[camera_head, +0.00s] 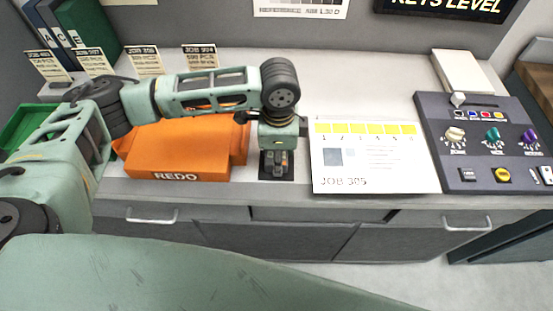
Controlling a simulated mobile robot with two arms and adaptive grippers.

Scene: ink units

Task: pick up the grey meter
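My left arm reaches in from the left, and its gripper (277,158) points down over a small dark pad (289,178) near the counter's front edge. Dark grey shapes show at the fingertips just above the pad. I cannot tell which of them are fingers and which might be the grey meter. I also cannot tell whether the fingers are open or shut. No grey meter stands out clearly anywhere else in view. My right gripper is not in view.
An orange bin marked REDO (180,160) stands left of the gripper. A JOB 305 sheet (375,168) lies just right of it. A control console (480,145) with knobs is farther right. Small job cards (145,60) stand behind. The counter's back middle (350,85) is clear.

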